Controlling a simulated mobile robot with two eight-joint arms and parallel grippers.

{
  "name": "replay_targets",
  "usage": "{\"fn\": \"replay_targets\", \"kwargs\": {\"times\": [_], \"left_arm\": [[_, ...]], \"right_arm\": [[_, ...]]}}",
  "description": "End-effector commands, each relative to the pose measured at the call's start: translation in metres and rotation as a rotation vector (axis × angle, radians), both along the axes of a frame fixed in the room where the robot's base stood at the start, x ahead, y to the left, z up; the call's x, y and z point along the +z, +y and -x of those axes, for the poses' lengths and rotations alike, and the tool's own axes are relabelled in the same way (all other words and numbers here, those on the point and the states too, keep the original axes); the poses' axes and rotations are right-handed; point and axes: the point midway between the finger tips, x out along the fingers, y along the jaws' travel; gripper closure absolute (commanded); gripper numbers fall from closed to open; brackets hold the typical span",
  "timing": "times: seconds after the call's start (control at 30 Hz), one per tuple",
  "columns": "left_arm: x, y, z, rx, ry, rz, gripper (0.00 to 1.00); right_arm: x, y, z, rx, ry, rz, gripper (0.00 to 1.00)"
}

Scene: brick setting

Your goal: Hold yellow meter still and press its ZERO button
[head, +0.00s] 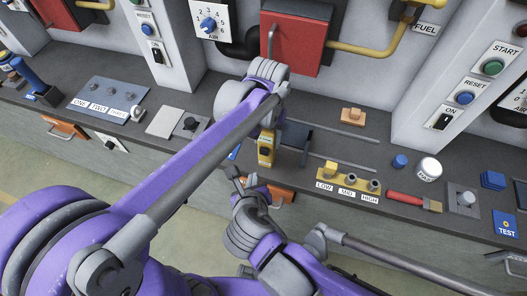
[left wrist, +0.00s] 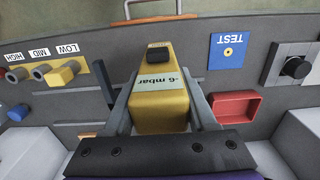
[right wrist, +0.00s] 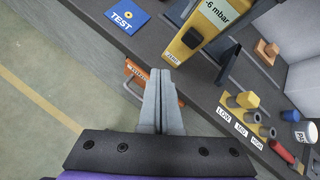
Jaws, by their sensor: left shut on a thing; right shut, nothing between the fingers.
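The yellow meter (head: 265,151) stands on the grey bench top; its display reads -6 mbar in the left wrist view (left wrist: 160,90). My left gripper (left wrist: 163,98) is shut on the meter, one finger along each side. The dark ZERO button (left wrist: 158,52) is on the meter's face and clear of these fingers. It also shows in the right wrist view (right wrist: 192,38), above a small label. My right gripper (right wrist: 163,72) is shut and empty. Its fingertips are near the bench's front edge, short of the meter and apart from the button.
A blue TEST card (right wrist: 127,16) lies left of the meter in the right wrist view. A dark bracket (head: 296,136) and the LOW/MID/HIGH block (head: 346,178) stand to its right in the head view.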

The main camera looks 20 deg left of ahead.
Motion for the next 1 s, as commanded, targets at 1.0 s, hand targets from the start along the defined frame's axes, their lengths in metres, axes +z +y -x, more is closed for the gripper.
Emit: {"fn": "replay_targets", "kwargs": {"times": [1.0], "left_arm": [[-0.001, 0.000, 0.000, 0.000, 0.000, 0.000, 1.00]], "right_arm": [[0.000, -0.002, -0.046, 0.000, 0.000, -0.002, 1.00]]}}
